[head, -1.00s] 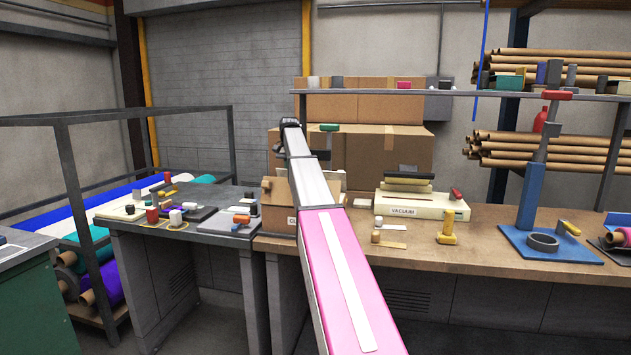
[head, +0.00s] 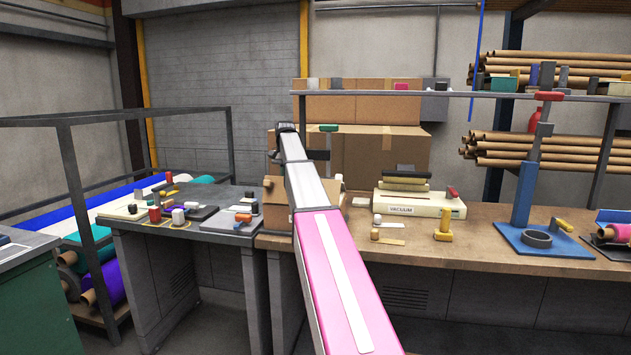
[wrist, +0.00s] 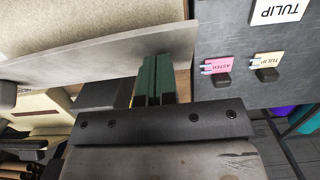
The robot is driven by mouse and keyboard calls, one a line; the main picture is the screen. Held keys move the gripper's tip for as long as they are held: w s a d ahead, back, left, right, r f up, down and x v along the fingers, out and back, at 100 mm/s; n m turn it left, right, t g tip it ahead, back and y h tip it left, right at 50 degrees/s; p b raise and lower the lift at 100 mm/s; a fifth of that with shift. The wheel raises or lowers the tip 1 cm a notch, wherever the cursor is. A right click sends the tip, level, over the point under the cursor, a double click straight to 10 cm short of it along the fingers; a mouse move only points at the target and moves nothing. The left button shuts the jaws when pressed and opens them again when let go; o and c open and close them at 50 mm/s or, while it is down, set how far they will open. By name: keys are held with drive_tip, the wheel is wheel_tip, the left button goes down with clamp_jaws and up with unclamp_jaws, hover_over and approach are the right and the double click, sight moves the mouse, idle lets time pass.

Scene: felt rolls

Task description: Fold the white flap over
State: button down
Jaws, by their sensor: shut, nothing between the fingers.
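A small open cardboard box (head: 276,217) stands on the wooden bench near its left end, largely hidden behind my arm in the head view.
A dark grey table (head: 130,222) with small blocks adjoins the bench on the left. The vacuum unit (head: 420,203) and a blue stand (head: 523,205) are on the bench to the right. Large cartons (head: 385,155) stand behind.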

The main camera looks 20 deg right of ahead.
drive_tip(key=shift+s+a+f, duration=0.3)
drive_tip(key=shift+s, duration=0.15)
drive_tip(key=shift+s+a+f, duration=0.25)
drive_tip(key=shift+s, duration=0.15)
idle(0.7)
drive_tip(key=shift+s+a+f, duration=0.4)
drive_tip(key=shift+s+f, duration=0.2)
drive_tip(key=shift+f, duration=0.15)
idle(0.7)
drive_tip(key=shift+s+a+f, duration=0.15)
drive_tip(key=shift+s+f, duration=0.1)
drive_tip(key=shift+f, duration=0.25)
idle(0.5)
drive_tip(key=shift+w+d+r, duration=0.25)
drive_tip(key=shift+w+r, duration=0.1)
drive_tip(key=shift+r, duration=0.35)
drive_tip(key=shift+w+d+r, duration=0.2)
drive_tip(key=shift+w+r, duration=0.15)
drive_tip(key=shift+r, duration=0.35)
drive_tip(key=shift+w+d+r, duration=0.25)
drive_tip(key=shift+w+r, duration=0.1)
drive_tip(key=shift+r, duration=0.45)
